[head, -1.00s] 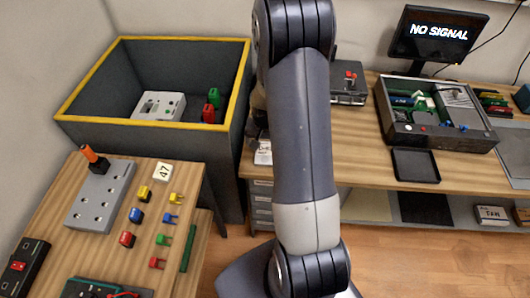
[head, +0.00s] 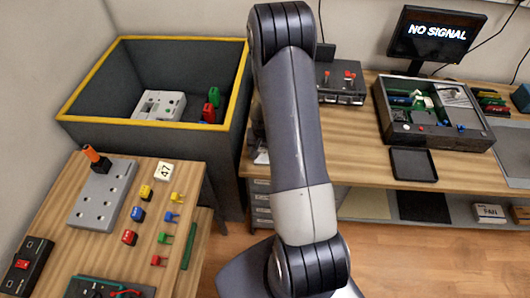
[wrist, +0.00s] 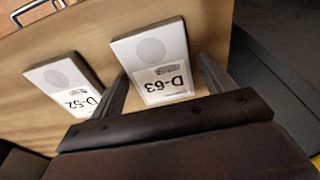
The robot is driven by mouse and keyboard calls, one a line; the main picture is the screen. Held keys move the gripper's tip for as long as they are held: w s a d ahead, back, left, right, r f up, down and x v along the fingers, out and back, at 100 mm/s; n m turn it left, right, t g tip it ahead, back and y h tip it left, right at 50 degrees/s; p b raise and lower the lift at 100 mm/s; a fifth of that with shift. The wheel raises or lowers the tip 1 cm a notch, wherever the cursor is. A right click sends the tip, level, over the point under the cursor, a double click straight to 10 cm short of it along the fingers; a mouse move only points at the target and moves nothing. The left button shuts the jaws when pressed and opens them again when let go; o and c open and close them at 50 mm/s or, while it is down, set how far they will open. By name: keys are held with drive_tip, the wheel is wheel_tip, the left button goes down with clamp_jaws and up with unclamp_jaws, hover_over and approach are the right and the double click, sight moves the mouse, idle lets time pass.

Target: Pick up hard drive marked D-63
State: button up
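The hard drive marked D-63 (wrist: 155,60) is a pale, flat block with a round mark and a white label, lying on a wooden surface in the wrist view. My gripper (wrist: 163,70) is open, with one finger to each side of the D-63 drive's label end. Gaps show between the fingers and the drive; I cannot tell how far the fingers are above the wood. A similar drive marked D-52 (wrist: 66,82) lies just left of the left finger. In the head view my arm hides the gripper and the D-63 drive.
A dark bin with a yellow rim (head: 180,41) stands left of the workbench (head: 360,150). A dark box with red-topped switches (head: 340,84) and an open equipment case (head: 432,112) stand on the bench. A side table (head: 62,218) holds colored connectors. A metal handle (wrist: 35,10) shows in the wrist view.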

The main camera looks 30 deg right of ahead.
drive_tip(key=c, duration=0.9)
drive_tip(key=shift+r, duration=0.15)
